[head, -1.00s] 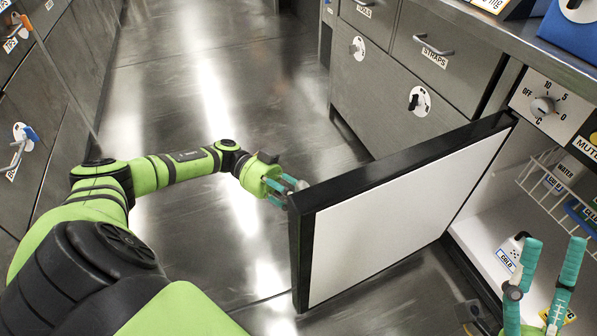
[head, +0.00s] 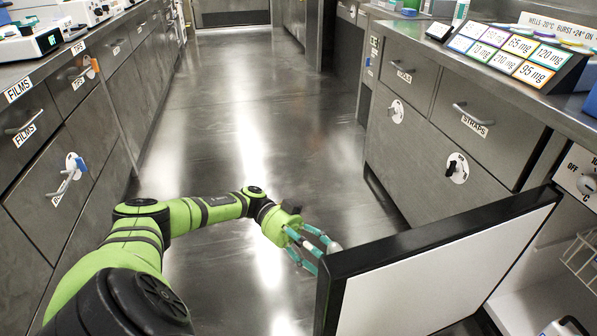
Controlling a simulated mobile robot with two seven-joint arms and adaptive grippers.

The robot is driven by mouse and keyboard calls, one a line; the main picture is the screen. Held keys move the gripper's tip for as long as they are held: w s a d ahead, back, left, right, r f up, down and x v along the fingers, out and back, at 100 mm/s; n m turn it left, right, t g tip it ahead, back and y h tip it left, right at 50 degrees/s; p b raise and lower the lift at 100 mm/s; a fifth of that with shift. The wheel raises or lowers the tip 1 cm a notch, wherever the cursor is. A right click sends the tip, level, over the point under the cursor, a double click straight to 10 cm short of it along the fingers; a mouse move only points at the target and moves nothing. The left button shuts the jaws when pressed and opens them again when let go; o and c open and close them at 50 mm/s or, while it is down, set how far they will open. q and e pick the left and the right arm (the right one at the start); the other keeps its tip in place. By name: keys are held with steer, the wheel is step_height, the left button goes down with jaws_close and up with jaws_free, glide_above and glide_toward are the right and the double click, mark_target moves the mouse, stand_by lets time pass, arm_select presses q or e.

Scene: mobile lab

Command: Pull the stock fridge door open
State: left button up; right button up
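The stock fridge door (head: 430,284) stands open, swung out from its hinge side at the right. It has a black edge frame and a white inner face. The fridge interior (head: 545,293) shows at the lower right, with part of a white wire rack. My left gripper (head: 318,252) is beside the free edge of the door, on its outer side, with its teal fingers spread and nothing between them. Whether a fingertip touches the door I cannot tell. The outer face and handle of the door are hidden.
Steel drawers (head: 460,130) with handles and round locks stand right of the aisle, under a counter holding a label board (head: 510,48). More drawers (head: 80,150) line the left. The aisle floor (head: 250,130) is clear ahead.

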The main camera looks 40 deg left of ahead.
arm_select(q)
steer(key=a, duration=0.9)
steer(key=shift+s, duration=0.1)
stand_by(0.4)
